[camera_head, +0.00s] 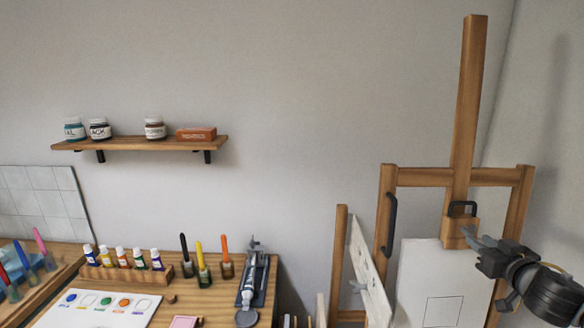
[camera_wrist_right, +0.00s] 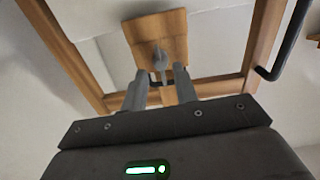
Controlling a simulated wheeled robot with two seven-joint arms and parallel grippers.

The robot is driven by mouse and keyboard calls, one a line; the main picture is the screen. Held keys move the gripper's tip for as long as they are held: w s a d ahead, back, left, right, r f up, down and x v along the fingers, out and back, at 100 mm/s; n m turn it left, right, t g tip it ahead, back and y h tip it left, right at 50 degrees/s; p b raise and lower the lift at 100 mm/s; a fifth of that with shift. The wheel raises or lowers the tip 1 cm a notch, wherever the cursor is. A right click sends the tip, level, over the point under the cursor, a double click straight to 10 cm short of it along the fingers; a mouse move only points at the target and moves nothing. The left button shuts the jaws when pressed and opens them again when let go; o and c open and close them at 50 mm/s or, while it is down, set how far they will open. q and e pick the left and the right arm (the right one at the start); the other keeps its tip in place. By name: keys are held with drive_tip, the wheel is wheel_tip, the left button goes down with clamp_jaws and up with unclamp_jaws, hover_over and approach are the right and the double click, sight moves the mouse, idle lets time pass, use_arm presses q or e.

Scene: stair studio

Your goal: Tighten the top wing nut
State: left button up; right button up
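The top wing nut (camera_wrist_right: 159,60) is a small grey metal piece on the face of a wooden block (camera_wrist_right: 172,28) in the right wrist view. In the head view that block (camera_head: 452,230) sits on the easel mast, above the white canvas; the nut is hidden there behind my gripper. My right gripper (camera_head: 470,235) comes in from the right at the block. In the wrist view its two grey fingers (camera_wrist_right: 160,76) are apart, one on each side of the nut, with a gap showing; I cannot tell whether they touch it. My left gripper is not in view.
The easel (camera_head: 465,90) has a black handle (camera_head: 390,224) on its left post. A white canvas (camera_head: 428,280) stands below the block. A tilted white panel (camera_head: 368,275) is left of it. A table (camera_head: 190,308) with paints and markers is at lower left, under a wall shelf (camera_head: 130,145).

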drive_tip(key=s, duration=0.4)
drive_tip(key=shift+a+r, duration=0.1)
drive_tip(key=shift+r, duration=0.25)
drive_tip(key=shift+f, duration=0.15)
